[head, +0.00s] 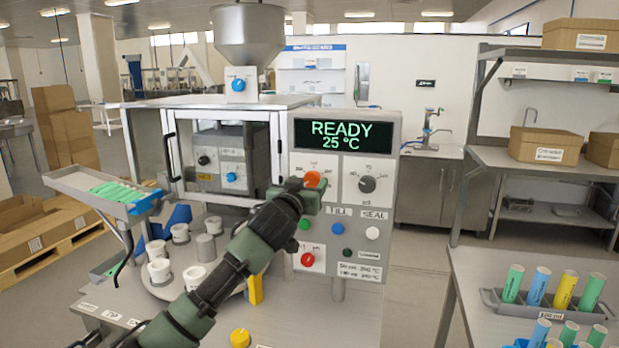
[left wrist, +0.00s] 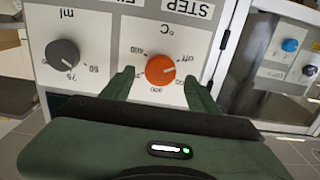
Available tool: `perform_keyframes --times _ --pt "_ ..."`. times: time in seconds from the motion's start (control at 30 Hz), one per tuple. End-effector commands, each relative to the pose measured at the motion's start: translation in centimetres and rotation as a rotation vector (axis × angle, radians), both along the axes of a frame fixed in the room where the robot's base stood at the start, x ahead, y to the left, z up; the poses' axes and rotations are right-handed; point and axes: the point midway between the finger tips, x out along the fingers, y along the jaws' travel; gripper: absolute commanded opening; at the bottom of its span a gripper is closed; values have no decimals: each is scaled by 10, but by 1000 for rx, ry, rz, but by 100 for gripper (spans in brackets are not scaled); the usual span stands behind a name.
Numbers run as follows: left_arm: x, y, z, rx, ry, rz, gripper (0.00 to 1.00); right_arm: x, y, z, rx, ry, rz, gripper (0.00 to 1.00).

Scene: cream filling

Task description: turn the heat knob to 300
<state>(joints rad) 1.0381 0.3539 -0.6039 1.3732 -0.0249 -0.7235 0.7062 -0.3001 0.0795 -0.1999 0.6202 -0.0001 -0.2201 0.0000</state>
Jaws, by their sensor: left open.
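The orange heat knob (head: 312,179) is on the grey control panel (head: 296,220), under a display (head: 338,136) reading "READY 25 °C". The knob (left wrist: 160,69) also shows in the left wrist view, upside down, marked °C. Its mark appears to point towards "off". My left gripper (head: 312,192) is in front of the panel at the knob. In the left wrist view the gripper (left wrist: 160,78) is open, one finger on each side of the knob, with gaps visible. I cannot tell how deep the fingertips reach. My right gripper is out of view.
A grey ml knob (head: 367,184) sits right of the heat knob. Green, blue, white and red buttons are below. A turntable with white cups (head: 160,271) stands to the left. A rack of coloured tubes (head: 538,304) stands on a table at the right.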

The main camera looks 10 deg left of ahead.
Motion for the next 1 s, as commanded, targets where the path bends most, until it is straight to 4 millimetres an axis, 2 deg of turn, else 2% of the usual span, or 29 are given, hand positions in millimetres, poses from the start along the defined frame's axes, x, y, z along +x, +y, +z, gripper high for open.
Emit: perform_keyframes --times 0.2,0.57,0.77,0.8,1.0 --pt "18 -1 1 0 0 0 60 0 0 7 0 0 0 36" --pt "21 -1 0 0 0 -1 60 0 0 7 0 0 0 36" --pt "21 -1 0 1 0 -1 5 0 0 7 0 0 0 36" --pt "21 -1 0 1 0 -1 0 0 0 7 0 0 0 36" --pt "21 -1 0 16 0 0 0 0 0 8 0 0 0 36"
